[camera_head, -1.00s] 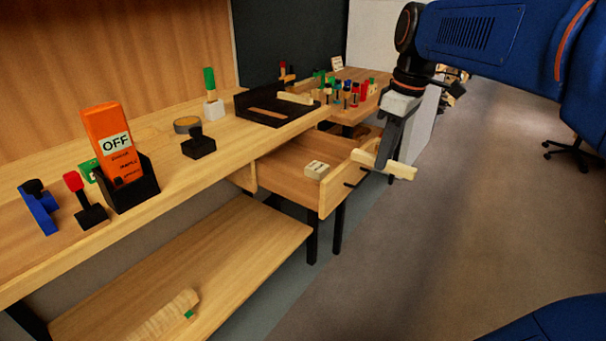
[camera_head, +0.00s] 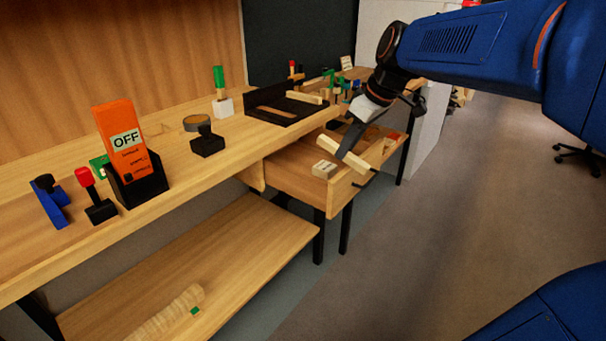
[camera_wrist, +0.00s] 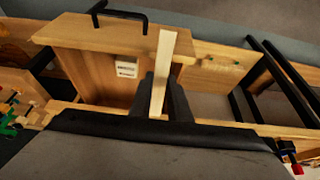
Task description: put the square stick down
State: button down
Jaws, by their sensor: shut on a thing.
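The square stick is a pale wooden bar (camera_head: 359,164) held at the tip of my gripper (camera_head: 347,153) in the head view. My gripper is shut on it, above the front part of an open wooden drawer. In the wrist view the stick (camera_wrist: 163,62) stands out lengthwise from between the dark fingers (camera_wrist: 160,98), over the drawer. The stick looks clear of the drawer floor, but its exact height cannot be told.
The open drawer (camera_head: 290,181) holds a small pale labelled block (camera_head: 325,169). A lower shelf (camera_head: 245,245) has a ridged wooden piece (camera_head: 170,315).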

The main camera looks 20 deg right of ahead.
jog(key=w+a, duration=0.6)
jog(key=w, duration=0.2)
jog(key=x, duration=0.2)
jog(key=s+x, duration=0.1)
jog(key=x, duration=0.2)
jog(key=d+x, duration=0.1)
jog(key=x, duration=0.2)
jog(key=shift+s+f, duration=0.1)
jog(key=shift+f, duration=0.55)
jog(key=shift+x, duration=1.1)
jog(key=shift+w+a+r+g+h, duration=0.15)
jog(key=shift+w+g+h, duration=0.1)
jog(key=shift+g+h, duration=0.35)
jog(key=shift+w+a+f+g+h, duration=0.1)
jog(key=shift+w+a+g+h, duration=0.1)
jog(key=shift+g+h, duration=0.35)
jog(key=shift+d+f, duration=0.1)
jog(key=shift+f, duration=1.25)
jog(key=shift+f, duration=0.1)
jog(key=c, duration=1.8)
grip_release()
jog(key=shift+o, duration=0.7)
